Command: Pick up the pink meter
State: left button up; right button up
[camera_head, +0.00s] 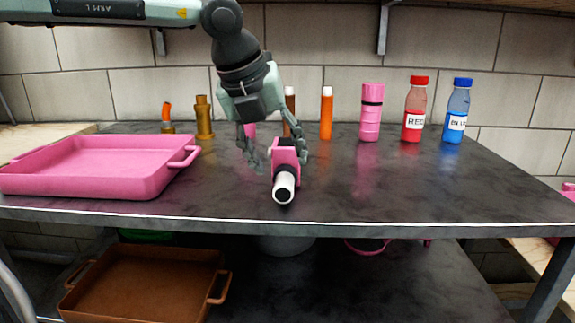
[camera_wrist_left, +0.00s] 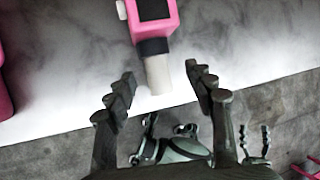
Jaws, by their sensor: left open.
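The pink meter (camera_head: 285,154) lies on the dark tabletop near its front edge, with its white, dark-ended nose toward me. My left gripper (camera_head: 275,163) is open just above it, one finger on each side in the head view. In the left wrist view the meter (camera_wrist_left: 153,22) shows its pink body, dark screen and dark collar. Its white nose points between the open fingertips (camera_wrist_left: 160,74), with a gap on both sides. I cannot tell the exact height of the fingers above it.
A pink tray (camera_head: 105,184) stands at the left. A brown tray (camera_head: 142,291) sits on the lower shelf. The right front tabletop is clear.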

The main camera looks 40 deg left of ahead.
aim_at(282, 177)
pick_arm(q)
jog(key=x, duration=0.5)
jog(key=shift+s+f, duration=0.3)
jog(key=shift+a, duration=0.1)
jog(key=shift+c, duration=0.5)
jog(key=shift+r, duration=0.1)
grip_shut()
